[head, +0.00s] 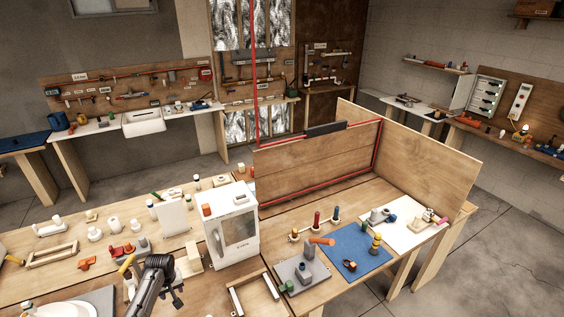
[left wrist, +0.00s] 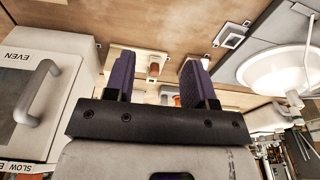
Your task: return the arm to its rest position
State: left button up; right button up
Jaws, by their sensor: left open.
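My left arm (head: 152,280) reaches in from the bottom edge of the head view, over the left part of the workbench. My left gripper (head: 175,290) is at its end, seen small and dark above the wooden top. In the left wrist view its two purple-padded fingers (left wrist: 160,78) stand wide apart. Nothing is held between them. A few small items show beyond the fingers, apart from them. My right gripper is not in view.
A white box-shaped unit (head: 232,225) stands on the bench right of my gripper. A blue mat (head: 352,245) lies farther right, before wooden panels (head: 320,160). A white basin (left wrist: 280,70) shows in the left wrist view. Small fittings crowd the bench (head: 25,285).

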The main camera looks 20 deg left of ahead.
pick_arm(q)
jog(key=w+d+r+m+t+y, duration=0.1)
jog(key=w+r+m, duration=0.15)
jog(key=r, duration=0.25)
jog(key=w+d+r+m+t, duration=0.1)
jog(key=w+r, duration=0.2)
jog(key=r, duration=0.2)
jog(key=s+d+r+m+t+y, duration=0.1)
jog(key=d+r+m+t, duration=0.35)
jog(key=d+r, duration=0.6)
jog(key=s+d+r+m+t+h+p, duration=0.15)
jog(key=s+d+m, duration=0.25)
jog(key=s+d, duration=1.55)
jog(key=s+f+g+h, duration=0.1)
jog(key=s+f+g, duration=0.1)
jog(key=s+f, duration=0.3)
jog(key=s+d+f+g+h, duration=0.1)
jog(key=s+f+g, duration=0.2)
jog(key=s, duration=1)
notch_tip(320, 180, down, 3)
jog(key=shift+d+f, duration=0.1)
jog(key=shift+d, duration=0.05)
jog(key=shift+s, duration=0.1)
